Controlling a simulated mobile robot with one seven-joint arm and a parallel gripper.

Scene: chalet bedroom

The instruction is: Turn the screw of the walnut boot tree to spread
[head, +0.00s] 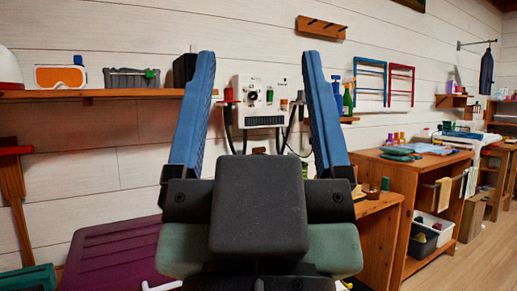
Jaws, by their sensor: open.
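My gripper (258,62) fills the middle of the head view, with its two blue fingers pointing up and wide apart. Nothing is held between them; the white wall and a white machine show in the gap behind. I cannot make out the walnut boot tree or its screw for certain. A small brown shape (359,192) stands on the near wooden cabinet just right of my gripper, partly hidden, and too small to identify. The lower middle of the view is hidden by my own arm.
A white control box (266,100) hangs behind the fingers. A purple chest (110,245) stands at lower left. Wooden cabinets (425,178) line the right wall; the floor (470,260) at lower right is clear.

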